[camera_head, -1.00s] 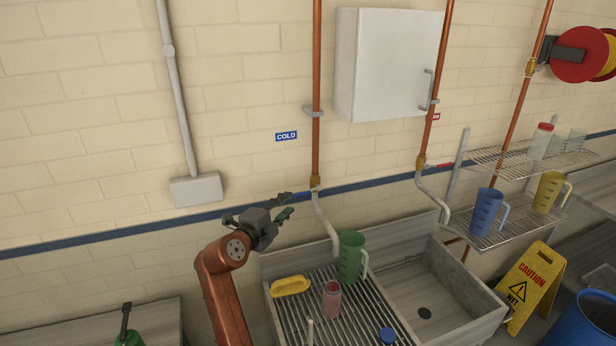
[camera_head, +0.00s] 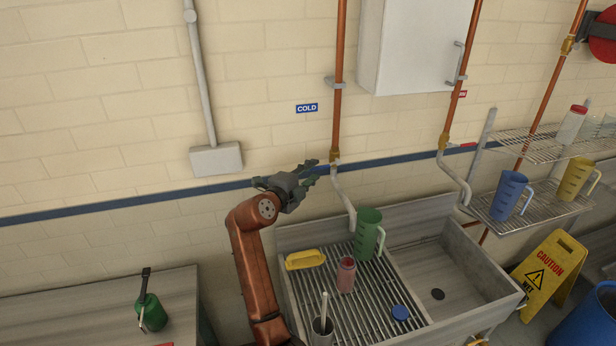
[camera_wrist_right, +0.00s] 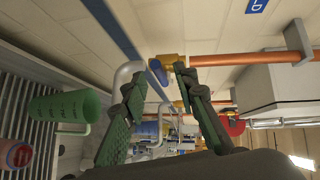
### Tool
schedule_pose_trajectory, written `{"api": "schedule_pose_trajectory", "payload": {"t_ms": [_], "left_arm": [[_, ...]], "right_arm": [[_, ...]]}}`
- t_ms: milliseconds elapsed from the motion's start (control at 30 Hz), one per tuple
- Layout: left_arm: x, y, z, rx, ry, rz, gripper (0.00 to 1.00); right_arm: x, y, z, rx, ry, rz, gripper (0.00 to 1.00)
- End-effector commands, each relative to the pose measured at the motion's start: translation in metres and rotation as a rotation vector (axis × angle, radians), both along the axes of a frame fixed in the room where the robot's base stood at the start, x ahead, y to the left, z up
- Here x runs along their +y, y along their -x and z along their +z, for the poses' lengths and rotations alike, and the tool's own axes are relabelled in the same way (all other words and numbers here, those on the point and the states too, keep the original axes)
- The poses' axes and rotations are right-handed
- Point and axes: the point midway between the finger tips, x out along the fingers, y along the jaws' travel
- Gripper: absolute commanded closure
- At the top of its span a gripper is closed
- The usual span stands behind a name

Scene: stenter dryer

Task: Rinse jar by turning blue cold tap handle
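The cold tap is a brass valve (camera_head: 335,157) on a copper pipe under a COLD sign, with a grey spout (camera_head: 345,195) below. Its blue handle (camera_wrist_right: 158,72) shows in the right wrist view, between my fingers' tips and close to them; contact cannot be told. In the head view my gripper hides it. My right gripper (camera_head: 313,170) is open beside the valve, its two fingers apart (camera_wrist_right: 157,80). The reddish jar (camera_head: 345,276) stands upright on the slatted drainboard, away from the spout's mouth. My left gripper is not in view.
A green jug (camera_head: 368,234) stands below the spout. The sink basin (camera_head: 455,270) is right. A white cabinet (camera_head: 415,45) hangs above.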

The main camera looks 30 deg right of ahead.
Motion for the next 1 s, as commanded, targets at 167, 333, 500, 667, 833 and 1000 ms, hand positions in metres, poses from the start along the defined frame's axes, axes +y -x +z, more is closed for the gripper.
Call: {"api": "schedule_pose_trajectory", "payload": {"t_ms": [167, 333, 500, 667, 833, 1000], "left_arm": [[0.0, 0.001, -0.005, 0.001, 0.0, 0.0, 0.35], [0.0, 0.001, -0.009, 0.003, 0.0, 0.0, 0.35], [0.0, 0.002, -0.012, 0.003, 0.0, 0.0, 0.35], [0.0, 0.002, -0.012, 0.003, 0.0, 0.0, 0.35], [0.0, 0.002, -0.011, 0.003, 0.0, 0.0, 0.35], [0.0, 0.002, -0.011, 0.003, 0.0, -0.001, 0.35]], "right_arm": [[-0.011, -0.007, -0.003, 0.001, 0.001, 0.0, 0.73], [-0.02, -0.012, -0.004, 0.001, 0.001, -0.001, 0.73], [-0.027, -0.016, -0.005, 0.001, -0.001, 0.0, 0.73], [-0.028, -0.017, -0.005, 0.0, -0.001, 0.001, 0.73], [-0.028, -0.017, -0.005, 0.0, -0.001, 0.001, 0.73], [-0.028, -0.017, -0.005, 0.0, -0.001, 0.001, 0.77]]}}
